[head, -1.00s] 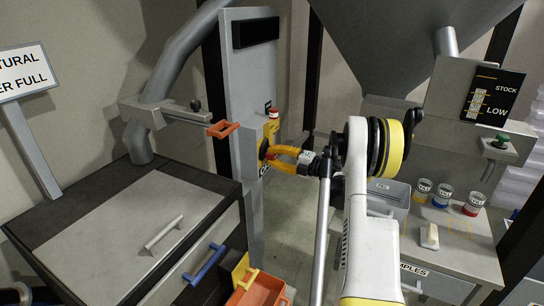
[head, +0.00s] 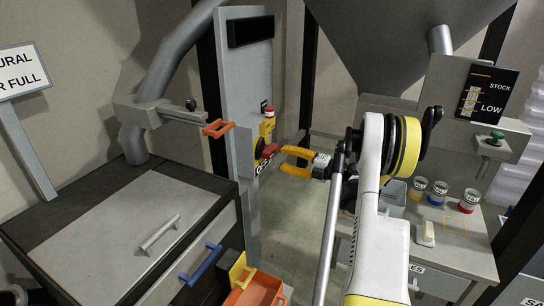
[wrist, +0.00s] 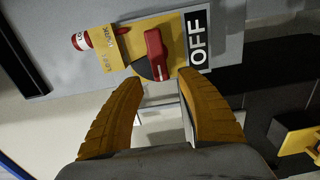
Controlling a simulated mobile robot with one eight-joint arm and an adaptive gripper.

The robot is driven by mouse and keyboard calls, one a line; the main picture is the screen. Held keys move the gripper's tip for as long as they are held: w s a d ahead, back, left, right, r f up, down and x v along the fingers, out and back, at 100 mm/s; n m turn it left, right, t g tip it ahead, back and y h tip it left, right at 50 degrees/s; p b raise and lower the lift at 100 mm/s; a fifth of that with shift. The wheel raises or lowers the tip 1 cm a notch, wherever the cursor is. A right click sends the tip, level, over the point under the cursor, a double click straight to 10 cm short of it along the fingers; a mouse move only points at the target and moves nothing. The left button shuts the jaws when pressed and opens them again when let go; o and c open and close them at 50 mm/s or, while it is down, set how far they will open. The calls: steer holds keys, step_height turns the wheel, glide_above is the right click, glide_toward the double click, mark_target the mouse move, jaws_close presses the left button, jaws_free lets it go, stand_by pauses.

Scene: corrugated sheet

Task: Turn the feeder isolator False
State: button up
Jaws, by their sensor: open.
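The feeder isolator (head: 266,131) is a yellow plate on the side of a tall grey panel, with a red rotary handle (head: 270,150). In the wrist view the handle (wrist: 156,54) sits on a dark round base, its long side roughly parallel to the lettering of the OFF label (wrist: 198,40) beside it. My gripper (head: 283,160) is open and empty, just right of the handle in the head view. In the wrist view its yellow fingers (wrist: 158,88) stand either side below the handle, with a gap in front of it. No contact shows.
An orange handle (head: 217,128) on a grey slide stands left of the panel. A grey-topped cabinet (head: 115,225) is at lower left, an orange bin (head: 255,290) below. A bench with several jars (head: 437,193) stands at right.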

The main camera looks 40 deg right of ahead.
steer(key=v, duration=0.5)
steer(key=shift+s, duration=0.15)
steer(key=w+a+r+m+t+h, duration=0.2)
steer(key=w+a+r+m+h, duration=0.15)
steer(key=r, duration=0.55)
steer(key=w+a+r+m+t+h, duration=0.1)
steer(key=w+a+r+m+h, duration=0.2)
steer(key=r, duration=0.6)
steer(key=w+a+r+m+t+h, duration=0.25)
steer(key=r+m, duration=0.25)
steer(key=r, duration=0.4)
steer(key=a+r+m+g+h, duration=0.2)
steer(key=a+m+g+h, duration=0.1)
steer(key=a+m+h, duration=0.15)
steer(key=s+a+f+m+g+y, duration=0.3)
steer(key=s+a+f+g, duration=0.3)
steer(key=s+a+f, duration=0.6)
steer(key=s+a+f+m+g+y, duration=0.3)
steer(key=s+a+f+g, duration=0.3)
steer(key=s+a+f, duration=0.5)
steer(key=s+a, duration=0.4)
steer(key=a, duration=0.2)
steer(key=shift+s+a+f+y, duration=0.25)
steer(key=shift+f+y, duration=0.1)
steer(key=shift+f, duration=0.05)
